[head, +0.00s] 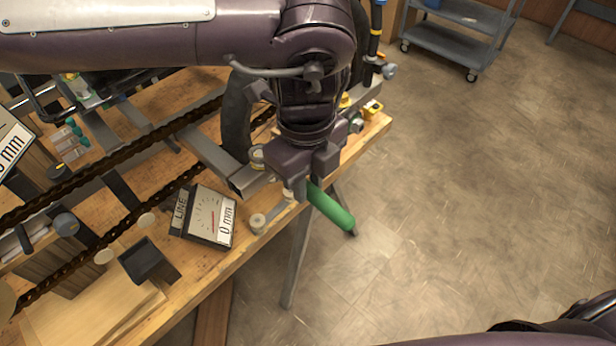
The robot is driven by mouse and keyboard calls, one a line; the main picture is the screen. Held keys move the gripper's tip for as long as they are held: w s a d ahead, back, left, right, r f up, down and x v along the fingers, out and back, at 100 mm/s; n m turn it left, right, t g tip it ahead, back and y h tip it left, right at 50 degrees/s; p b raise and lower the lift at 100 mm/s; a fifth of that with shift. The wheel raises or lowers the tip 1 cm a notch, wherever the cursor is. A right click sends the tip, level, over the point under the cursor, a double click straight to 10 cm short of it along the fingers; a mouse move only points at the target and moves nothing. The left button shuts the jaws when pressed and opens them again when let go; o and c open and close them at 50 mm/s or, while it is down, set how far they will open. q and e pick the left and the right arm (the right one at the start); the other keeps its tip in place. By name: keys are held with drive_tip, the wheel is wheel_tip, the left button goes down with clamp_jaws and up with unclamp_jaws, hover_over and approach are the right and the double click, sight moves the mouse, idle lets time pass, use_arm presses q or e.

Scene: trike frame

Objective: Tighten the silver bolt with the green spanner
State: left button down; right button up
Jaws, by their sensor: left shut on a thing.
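My left gripper (305,186) reaches down from the top over the bench's front edge. It is shut on the green spanner, whose green handle (332,209) sticks out to the lower right past the bench edge. The gripper hides the spanner's other end, so I cannot tell whether it sits on a bolt. A round silver bolt-like end (257,156) shows on the grey frame bar, just left of the gripper. I cannot tell if it is the silver bolt. My right gripper is out of view.
A dial gauge marked LINE and 0 mm (207,216) stands on the wooden bench (250,238), left of the gripper. Dark chains (95,245) cross the bench. A grey cart (455,42) stands at the back. The floor right of the bench is clear.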

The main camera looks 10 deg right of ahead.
use_arm(q)
drive_tip(key=shift+f+b, duration=0.35)
drive_tip(key=shift+f, duration=0.2)
drive_tip(key=c, duration=1.7)
unclamp_jaws()
drive_tip(key=shift+c, duration=0.2)
clamp_jaws()
drive_tip(key=shift+a, duration=0.1)
drive_tip(key=s+a+m, duration=0.2)
drive_tip(key=a+m, duration=0.4)
drive_tip(key=shift+d, duration=0.1)
